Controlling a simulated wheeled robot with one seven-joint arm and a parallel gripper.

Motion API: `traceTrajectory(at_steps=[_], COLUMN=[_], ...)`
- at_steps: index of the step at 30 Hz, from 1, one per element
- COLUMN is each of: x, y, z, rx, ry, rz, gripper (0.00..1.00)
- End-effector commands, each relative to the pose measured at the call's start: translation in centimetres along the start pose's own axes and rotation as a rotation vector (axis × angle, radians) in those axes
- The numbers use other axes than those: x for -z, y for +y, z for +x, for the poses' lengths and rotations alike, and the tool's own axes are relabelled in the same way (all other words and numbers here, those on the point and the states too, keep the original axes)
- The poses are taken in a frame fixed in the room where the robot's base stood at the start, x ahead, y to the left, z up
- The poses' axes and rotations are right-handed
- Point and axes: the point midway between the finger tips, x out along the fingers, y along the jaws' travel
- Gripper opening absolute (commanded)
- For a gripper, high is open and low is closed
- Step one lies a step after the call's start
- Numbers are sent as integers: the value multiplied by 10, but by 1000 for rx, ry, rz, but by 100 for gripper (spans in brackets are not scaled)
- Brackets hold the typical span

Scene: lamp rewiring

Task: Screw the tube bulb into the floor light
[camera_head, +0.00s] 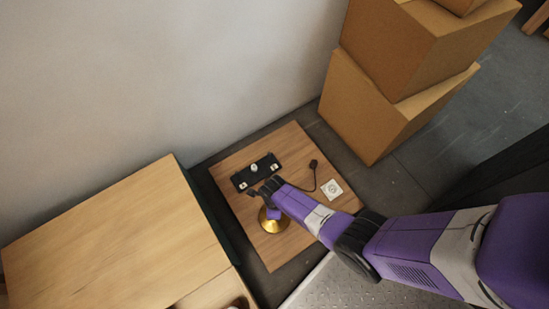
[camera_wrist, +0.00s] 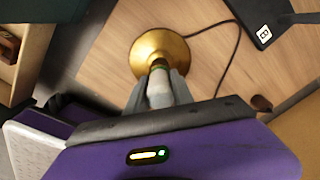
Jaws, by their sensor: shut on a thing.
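The floor light (camera_head: 272,222) shows as a round gold base on a wooden board. In the wrist view, its gold dish (camera_wrist: 150,45) lies just beyond my fingertips. My gripper (camera_head: 270,192) is over the light, and its grey fingers (camera_wrist: 159,80) are shut on a pale, whitish piece (camera_wrist: 160,90), which looks like the tube bulb. A small greenish part shows at that piece's far end, in line with the middle of the dish. I cannot tell whether the bulb touches or sits in the socket. In the head view, my gripper hides the bulb.
A black unit (camera_head: 240,180) with white parts lies behind the light on the wooden board (camera_head: 285,140). A dark cable with a round end (camera_head: 313,164) and a white plate (camera_head: 332,188) lie to the right. A wooden cabinet (camera_head: 110,240) stands left, cardboard boxes (camera_head: 365,110) at the back right.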

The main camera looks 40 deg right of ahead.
Motion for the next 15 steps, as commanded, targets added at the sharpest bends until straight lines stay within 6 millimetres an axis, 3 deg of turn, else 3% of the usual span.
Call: traceTrajectory(at_steps=[4, 12, 13, 15], x=[0, 0, 0, 0], y=[0, 0, 0, 0], z=[0, 0, 0, 0], rx=[0, 0, 0, 0], ry=[0, 0, 0, 0], rz=[120, 146, 146, 145], gripper=[0, 0, 30, 44])
